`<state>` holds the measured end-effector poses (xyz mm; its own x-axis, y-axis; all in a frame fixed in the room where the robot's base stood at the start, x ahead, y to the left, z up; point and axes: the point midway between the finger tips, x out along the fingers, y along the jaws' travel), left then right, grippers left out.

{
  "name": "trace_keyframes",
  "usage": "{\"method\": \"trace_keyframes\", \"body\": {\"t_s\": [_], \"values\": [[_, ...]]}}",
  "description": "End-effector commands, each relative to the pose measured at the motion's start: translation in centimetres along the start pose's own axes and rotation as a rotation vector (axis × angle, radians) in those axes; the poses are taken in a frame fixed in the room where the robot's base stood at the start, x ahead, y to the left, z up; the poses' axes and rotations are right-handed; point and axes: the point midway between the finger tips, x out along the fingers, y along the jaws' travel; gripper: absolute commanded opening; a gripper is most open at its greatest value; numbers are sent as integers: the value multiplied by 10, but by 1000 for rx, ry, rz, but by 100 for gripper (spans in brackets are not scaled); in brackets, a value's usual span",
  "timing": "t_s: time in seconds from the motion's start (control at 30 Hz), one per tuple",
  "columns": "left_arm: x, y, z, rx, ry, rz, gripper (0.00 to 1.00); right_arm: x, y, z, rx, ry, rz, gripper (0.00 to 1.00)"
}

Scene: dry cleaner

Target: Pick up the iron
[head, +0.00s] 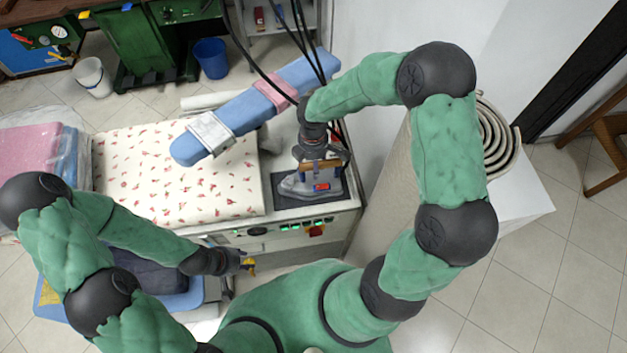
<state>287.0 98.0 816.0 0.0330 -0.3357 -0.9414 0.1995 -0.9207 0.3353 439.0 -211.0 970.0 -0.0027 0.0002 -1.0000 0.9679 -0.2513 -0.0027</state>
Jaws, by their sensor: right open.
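The iron (298,187) rests on a dark pad (344,196) at the right end of the ironing table. It has a grey body, a brown handle (321,165) and a red part on its side. My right gripper (320,162) points down over the iron, with its fingers at the handle; it is open. Whether the fingers touch the handle cannot be told. My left gripper (246,264) is low, in front of the table's front panel, away from the iron. Its fingers are small and dark here, and their opening is unclear.
The ironing table (160,165) has a patterned cover, with a blue sleeve board (245,112) standing across its back. Black cables hang down near my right wrist. Folded pink cloth (25,150) lies at left. A white cabinet (520,200) with a coiled hose stands at right.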

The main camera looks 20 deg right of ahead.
Motion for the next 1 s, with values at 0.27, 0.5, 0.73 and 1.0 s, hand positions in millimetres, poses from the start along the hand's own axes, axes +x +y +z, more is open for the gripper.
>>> {"method": "trace_keyframes", "body": {"t_s": [0.27,0.5,0.73,1.0], "values": [[1,0,0,0,0,0,40,5,1,0,-1,1,3,68],[1,0,0,0,0,0,40,5,0,0,0,1,2,0],[1,0,0,0,0,0,40,1,4,0,2,2,11,0],[-1,0,0,0,0,0,40,-6,4,0,3,3,12,0]]}}
